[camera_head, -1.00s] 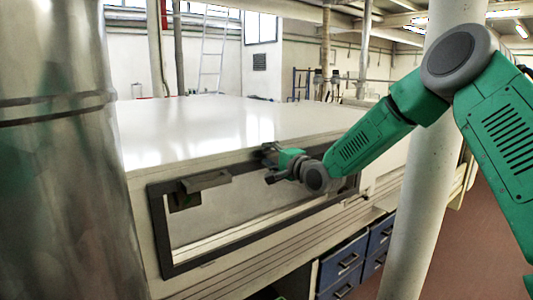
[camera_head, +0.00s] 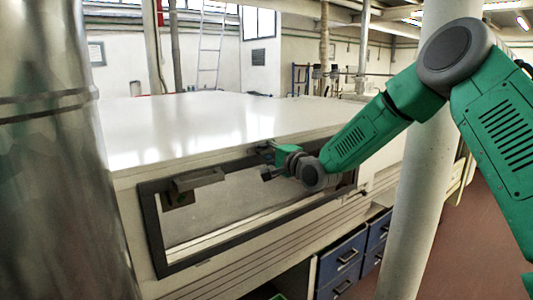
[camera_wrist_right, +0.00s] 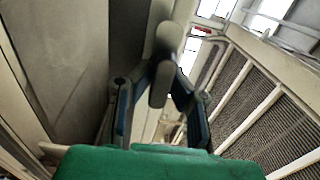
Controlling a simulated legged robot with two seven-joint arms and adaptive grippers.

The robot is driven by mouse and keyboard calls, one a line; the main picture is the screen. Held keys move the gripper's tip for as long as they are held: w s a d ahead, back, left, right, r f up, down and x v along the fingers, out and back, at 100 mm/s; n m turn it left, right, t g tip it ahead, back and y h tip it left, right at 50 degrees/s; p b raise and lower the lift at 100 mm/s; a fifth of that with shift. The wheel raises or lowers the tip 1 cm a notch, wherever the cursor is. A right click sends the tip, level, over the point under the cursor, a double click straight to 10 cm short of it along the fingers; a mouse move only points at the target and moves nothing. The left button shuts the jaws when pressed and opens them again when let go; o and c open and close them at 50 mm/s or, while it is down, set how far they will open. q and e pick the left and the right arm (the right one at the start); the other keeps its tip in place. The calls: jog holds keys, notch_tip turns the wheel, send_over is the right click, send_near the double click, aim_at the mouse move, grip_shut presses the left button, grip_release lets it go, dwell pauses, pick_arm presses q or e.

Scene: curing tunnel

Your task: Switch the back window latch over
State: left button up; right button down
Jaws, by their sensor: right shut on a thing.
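The window is a long dark-framed opening (camera_head: 150,225) in the side of the pale tunnel housing. Its far latch (camera_head: 264,151) sits at the top edge of the frame, mostly hidden by my right gripper (camera_head: 269,165). In the right wrist view, the latch's grey rounded handle (camera_wrist_right: 160,68) stands between the two fingers of my right gripper (camera_wrist_right: 160,75), which is shut on it. A nearer latch (camera_head: 196,182), a grey bar on a dark block, sits at the frame's upper left corner. My left gripper is not in view.
A shiny metal cylinder (camera_head: 55,170) fills the left side. A white pillar (camera_head: 418,190) stands close beside my right arm. Blue drawers (camera_head: 342,262) lie under the housing. The housing's white top (camera_head: 215,120) is clear.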

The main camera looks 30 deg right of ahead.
jog(key=shift+s+a+f, duration=0.1)
jog(key=shift+a+f, duration=0.2)
jog(key=shift+f, duration=0.1)
jog(key=shift+n+b, duration=0.35)
jog(key=shift+n, duration=0.35)
jog(key=shift+f+n+b, duration=0.1)
jog(key=shift+n+b, duration=0.4)
jog(key=shift+n, duration=0.7)
jog(key=n+b, duration=0.2)
jog(key=n, duration=0.3)
jog(key=shift+d, duration=0.1)
jog(key=n+b, duration=0.2)
jog(key=n, duration=0.3)
jog(key=shift+n, duration=0.4)
jog(key=shift+d+n+b, duration=0.1)
jog(key=shift+n+b, duration=0.55)
jog(key=shift+n, duration=0.95)
jog(key=shift+r, duration=0.25)
jog(key=c, duration=1.6)
grip_release()
jog(key=shift+o, duration=0.3)
jog(key=shift+r, duration=0.1)
